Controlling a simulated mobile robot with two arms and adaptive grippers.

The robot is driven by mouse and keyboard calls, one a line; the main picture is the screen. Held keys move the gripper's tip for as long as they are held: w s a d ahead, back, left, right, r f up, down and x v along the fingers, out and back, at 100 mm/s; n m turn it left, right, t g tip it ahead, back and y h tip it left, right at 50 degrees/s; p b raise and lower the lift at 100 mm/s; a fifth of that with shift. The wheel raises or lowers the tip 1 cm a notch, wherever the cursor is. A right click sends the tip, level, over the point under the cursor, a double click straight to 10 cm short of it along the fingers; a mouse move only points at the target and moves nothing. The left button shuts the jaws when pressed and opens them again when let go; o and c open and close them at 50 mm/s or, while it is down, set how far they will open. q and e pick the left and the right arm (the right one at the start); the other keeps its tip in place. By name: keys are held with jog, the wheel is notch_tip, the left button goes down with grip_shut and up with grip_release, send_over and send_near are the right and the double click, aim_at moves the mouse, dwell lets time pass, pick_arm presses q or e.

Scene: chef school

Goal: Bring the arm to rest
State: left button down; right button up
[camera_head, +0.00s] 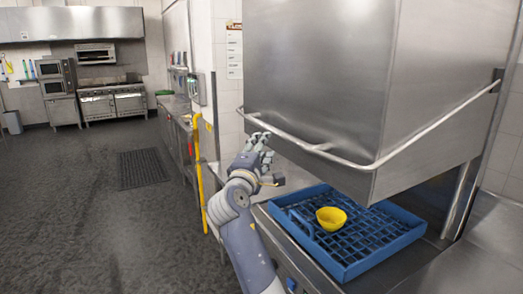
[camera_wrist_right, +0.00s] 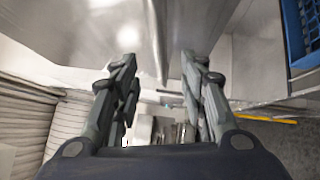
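My right arm rises from the bottom middle of the head view. Its gripper (camera_head: 262,142) is just below and beside the left part of the dishwasher hood's bar handle (camera_head: 322,148). In the right wrist view the gripper's two fingers (camera_wrist_right: 155,75) stand apart with nothing held between them. Part of the bar shows beyond the fingertips; I cannot tell whether they touch it. The steel hood (camera_head: 315,70) is raised above a blue rack (camera_head: 378,258) holding a yellow bowl (camera_head: 331,218). My left gripper is not in view.
A steel counter (camera_head: 178,112) and a yellow upright strip (camera_head: 201,175) are left of the arm. A dark floor mat (camera_head: 142,168) lies on the open floor. Ovens (camera_head: 112,101) stand at the far wall. The hood overhangs the space right of the gripper.

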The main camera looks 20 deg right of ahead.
jog(key=shift+s+a, duration=0.15)
dwell(0.3)
